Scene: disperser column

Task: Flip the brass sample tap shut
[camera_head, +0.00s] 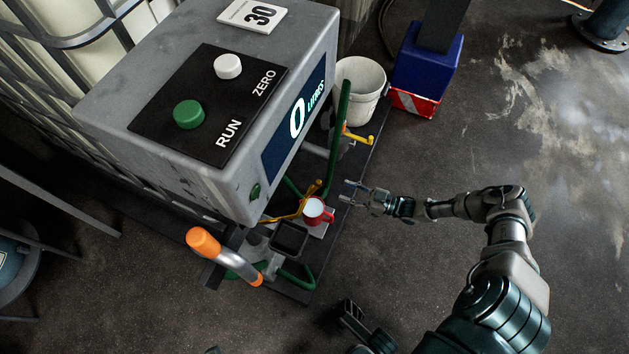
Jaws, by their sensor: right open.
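A brass tap (309,191) sticks out under the grey dispenser housing, just above a red cup (316,212) with a white inside. Its lever's exact position is too small to make out. My right gripper (347,193) is open and empty, a short way to the right of the tap and cup, with its fingers pointing left towards them. It appears apart from both.
The grey housing (105,115) has green and white buttons and a display reading 0. An orange-handled lever (203,243) stands at the front left. A yellow handle (357,138) and white bucket (361,90) are behind.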

